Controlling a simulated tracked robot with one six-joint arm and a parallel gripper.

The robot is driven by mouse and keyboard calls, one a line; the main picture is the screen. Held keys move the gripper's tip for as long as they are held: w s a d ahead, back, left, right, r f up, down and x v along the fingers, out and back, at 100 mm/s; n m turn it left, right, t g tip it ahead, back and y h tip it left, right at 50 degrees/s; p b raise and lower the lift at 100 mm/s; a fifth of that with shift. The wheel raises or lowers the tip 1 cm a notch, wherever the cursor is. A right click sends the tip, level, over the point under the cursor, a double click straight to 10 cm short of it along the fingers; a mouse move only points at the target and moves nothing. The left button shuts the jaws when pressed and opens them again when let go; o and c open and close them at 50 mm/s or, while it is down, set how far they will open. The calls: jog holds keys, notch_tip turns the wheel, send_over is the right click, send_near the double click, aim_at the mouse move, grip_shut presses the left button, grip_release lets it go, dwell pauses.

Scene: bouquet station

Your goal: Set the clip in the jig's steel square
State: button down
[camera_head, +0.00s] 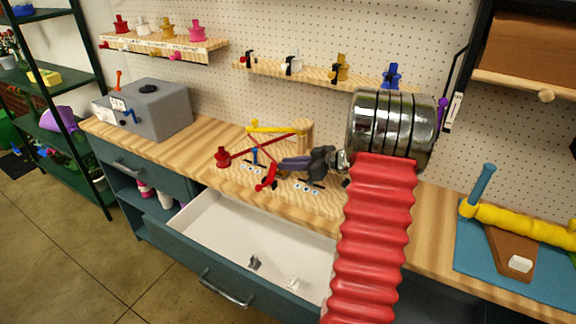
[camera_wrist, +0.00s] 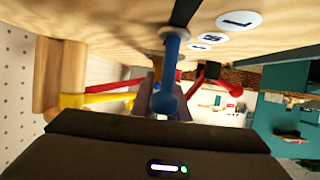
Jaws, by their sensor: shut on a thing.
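My gripper (camera_head: 284,162) reaches left over the wooden bench. In the wrist view its grey fingers (camera_wrist: 152,95) are shut around or close against a blue lever with a ball end (camera_wrist: 171,60); the lever is also in the head view (camera_head: 254,156). The lever stands on a wooden jig board with dark slots and white labelled discs (camera_head: 306,188). A red lever (camera_head: 266,182) stands nearby. I cannot make out a steel square. A small dark piece (camera_head: 254,262) and a small white piece (camera_head: 293,283) lie in the open drawer; I cannot tell whether either is the clip.
The white-lined drawer (camera_head: 215,228) stands open below the bench. Red and yellow arms (camera_head: 275,128) extend behind the gripper near a wooden post (camera_head: 304,132). A grey box (camera_head: 150,107) stands left. A blue mat (camera_head: 490,278) with a yellow roll lies right. Shelves hold coloured pieces above.

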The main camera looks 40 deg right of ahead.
jog(key=shift+s+a+f, duration=0.1)
jog(key=shift+s+f, duration=0.15)
jog(key=shift+f, duration=0.55)
jog(key=c, duration=1.7)
grip_release()
jog(key=shift+w, duration=0.1)
jog(key=shift+r, duration=0.25)
jog(key=shift+r, duration=0.2)
jog(key=v, duration=1.2)
jog(key=shift+w+r, duration=0.1)
jog(key=shift+r, duration=0.35)
jog(key=shift+w, duration=0.1)
